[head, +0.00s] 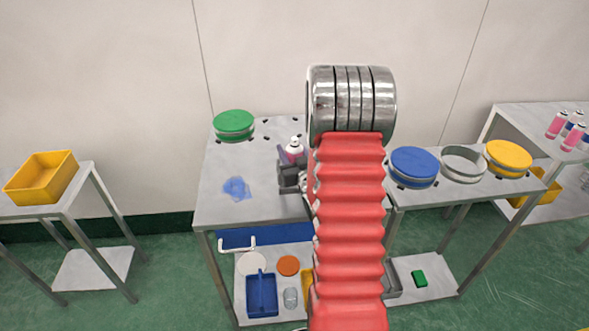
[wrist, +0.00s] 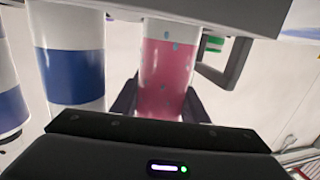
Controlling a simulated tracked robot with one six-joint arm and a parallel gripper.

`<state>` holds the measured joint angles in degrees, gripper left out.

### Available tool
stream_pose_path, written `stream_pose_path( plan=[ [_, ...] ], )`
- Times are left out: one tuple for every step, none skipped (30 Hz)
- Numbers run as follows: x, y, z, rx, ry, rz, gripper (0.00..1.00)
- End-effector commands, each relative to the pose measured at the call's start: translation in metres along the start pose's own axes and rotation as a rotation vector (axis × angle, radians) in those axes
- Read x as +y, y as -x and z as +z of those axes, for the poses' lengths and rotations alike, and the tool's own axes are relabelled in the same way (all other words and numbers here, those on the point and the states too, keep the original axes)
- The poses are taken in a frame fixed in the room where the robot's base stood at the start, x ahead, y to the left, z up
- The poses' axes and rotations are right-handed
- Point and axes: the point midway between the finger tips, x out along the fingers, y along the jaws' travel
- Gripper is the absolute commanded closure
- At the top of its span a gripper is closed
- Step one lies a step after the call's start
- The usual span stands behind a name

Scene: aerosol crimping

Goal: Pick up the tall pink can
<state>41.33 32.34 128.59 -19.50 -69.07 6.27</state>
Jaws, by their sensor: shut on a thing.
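A pink can with a white band and pale spots or drops stands between the dark jaws of my gripper in the wrist view (wrist: 165,75). My gripper (wrist: 158,108) is shut on it; the jaws sit at either side of its lower part. In the head view, a can with a white top and a bit of pink (head: 294,149) shows at my gripper (head: 290,174), over the middle grey table (head: 215,207). Most of that can is hidden by the gripper. More pink cans (head: 556,124) stand on the far right table.
Blue-and-white cans (wrist: 72,77) stand close on the left in the wrist view. A green round lid (head: 234,122) and a blue smear (head: 237,188) are on the middle table. Blue (head: 414,163) and yellow (head: 508,155) lids lie right. My red-sleeved arm hides the centre.

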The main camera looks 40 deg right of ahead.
Motion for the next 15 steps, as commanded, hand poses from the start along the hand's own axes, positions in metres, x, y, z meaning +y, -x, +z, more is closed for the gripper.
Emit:
stream_pose_path(
  plan=[
    [0.0, 0.0, -0.001, 0.002, 0.0, 0.0, 0.9],
    [0.0, 0.0, -0.001, 0.002, 0.0, 0.0, 0.9],
    [0.0, 0.0, -0.001, 0.002, 0.0, 0.0, 0.9],
    [0.0, 0.0, -0.001, 0.002, 0.0, 0.0, 0.9],
    [0.0, 0.0, -0.001, 0.002, 0.0, 0.0, 0.9],
    [0.0, 0.0, -0.001, 0.002, 0.0, 0.0, 0.9],
    [0.0, 0.0, -0.001, 0.002, 0.0, 0.0, 0.9],
    [0.0, 0.0, -0.002, 0.002, 0.0, 0.0, 0.9],
    [0.0, 0.0, -0.003, 0.003, 0.001, 0.0, 0.9],
    [0.0, 0.0, -0.005, 0.003, 0.001, 0.0, 0.9],
    [0.0, 0.0, -0.006, 0.003, 0.001, 0.0, 0.9],
    [0.0, 0.0, -0.009, 0.004, 0.001, 0.0, 0.9],
    [0.0, 0.0, -0.011, 0.003, 0.001, -0.001, 0.9],
    [0.0, 0.0, -0.013, 0.003, 0.001, -0.001, 0.9],
    [0.0, 0.0, -0.018, 0.004, 0.001, -0.001, 0.9]
  ],
)
